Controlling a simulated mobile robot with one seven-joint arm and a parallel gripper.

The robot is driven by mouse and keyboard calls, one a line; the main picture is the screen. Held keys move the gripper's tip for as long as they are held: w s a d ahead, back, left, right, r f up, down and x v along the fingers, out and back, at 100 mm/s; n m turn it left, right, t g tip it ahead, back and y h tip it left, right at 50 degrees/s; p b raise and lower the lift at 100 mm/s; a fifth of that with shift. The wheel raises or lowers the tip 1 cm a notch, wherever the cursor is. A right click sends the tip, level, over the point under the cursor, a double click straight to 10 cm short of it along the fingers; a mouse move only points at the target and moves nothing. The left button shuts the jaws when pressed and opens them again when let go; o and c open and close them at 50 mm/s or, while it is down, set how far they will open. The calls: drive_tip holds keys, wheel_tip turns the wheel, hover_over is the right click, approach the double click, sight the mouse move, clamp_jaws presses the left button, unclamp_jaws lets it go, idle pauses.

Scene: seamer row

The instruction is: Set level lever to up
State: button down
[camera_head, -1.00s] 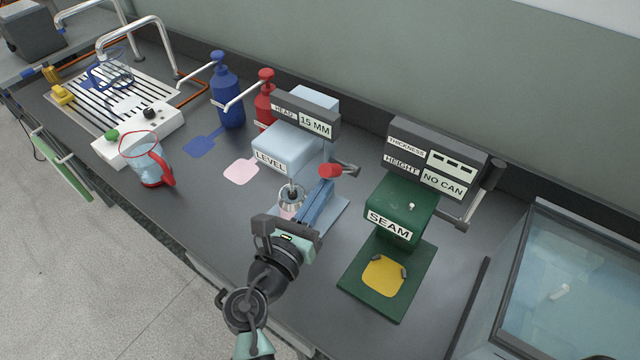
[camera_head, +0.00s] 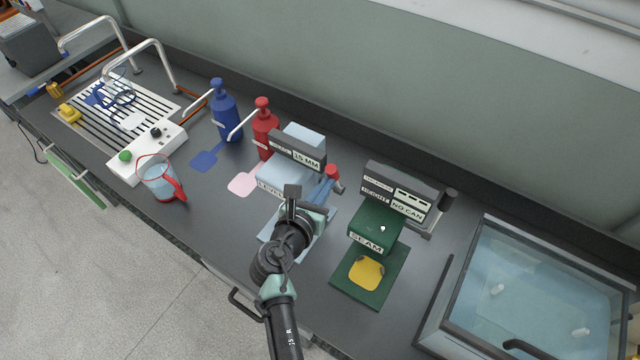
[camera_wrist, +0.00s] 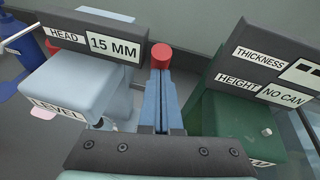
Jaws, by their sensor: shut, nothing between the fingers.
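The light-blue level machine (camera_head: 284,172) stands mid-bench with a "LEVEL" label; it also shows in the wrist view (camera_wrist: 75,85). Its lever ends in a red knob (camera_head: 332,172), on the machine's right side. The knob (camera_wrist: 161,57) stands just beyond my fingertips in the wrist view, at about the height of the "15 MM" display. My gripper (camera_head: 323,187) has its blue fingers shut with nothing between them; their tips (camera_wrist: 161,78) are close below the knob. I cannot tell whether they touch. My arm hides the machine's lower front.
The green seam machine (camera_head: 377,226) stands close on the right, with a dark display box (camera_head: 400,192) behind it. Red (camera_head: 264,128) and blue (camera_head: 226,115) pump bottles stand left. A jug (camera_head: 158,178) stands further left. A glass-topped box (camera_head: 545,285) is at right.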

drive_tip(key=w+d+r, duration=0.1)
drive_tip(key=w+d+p, duration=0.1)
drive_tip(key=w, duration=0.1)
drive_tip(key=w+d+r, duration=0.1)
drive_tip(key=shift+w+d+r+p, duration=0.15)
drive_tip(key=shift+w+r+p, duration=0.1)
drive_tip(key=shift+r+p, duration=0.05)
drive_tip(key=shift+w+d+r, duration=0.15)
drive_tip(key=shift+w+d, duration=0.35)
drive_tip(key=shift+w, duration=0.2)
drive_tip(key=shift+r, duration=0.15)
